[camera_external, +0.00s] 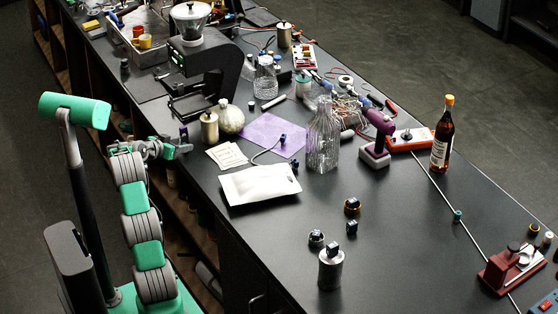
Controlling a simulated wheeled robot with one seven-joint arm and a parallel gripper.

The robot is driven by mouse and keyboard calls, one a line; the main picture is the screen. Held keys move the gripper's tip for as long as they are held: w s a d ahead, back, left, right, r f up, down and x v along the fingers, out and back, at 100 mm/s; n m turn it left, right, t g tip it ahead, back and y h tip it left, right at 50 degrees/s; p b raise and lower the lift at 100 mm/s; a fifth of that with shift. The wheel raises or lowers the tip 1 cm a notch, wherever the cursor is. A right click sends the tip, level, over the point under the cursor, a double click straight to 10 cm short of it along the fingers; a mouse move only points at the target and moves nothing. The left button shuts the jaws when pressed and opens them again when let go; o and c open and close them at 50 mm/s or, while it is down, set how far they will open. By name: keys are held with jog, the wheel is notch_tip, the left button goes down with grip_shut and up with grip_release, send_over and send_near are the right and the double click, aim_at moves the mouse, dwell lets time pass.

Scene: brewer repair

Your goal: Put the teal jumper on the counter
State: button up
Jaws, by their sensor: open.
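A small teal piece (458,215), which may be the teal jumper, sits on the right part of the dark counter (400,265), beside a thin pale line running along the top. It is too small to make out in detail. My gripper (187,144) is at the left edge of the counter, far to the left of the teal piece. It is open and I see nothing held in it. The fingers are small in this view.
A white pouch (259,184), a clear bottle (323,140) and a purple sheet (262,134) lie or stand right of my gripper. A grinder-like machine (198,60) stands behind. A brown bottle (442,135) stands at right.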

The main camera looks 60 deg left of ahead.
jog(key=v, duration=0.9)
jog(key=shift+s+b, duration=0.2)
jog(key=shift+b, duration=0.25)
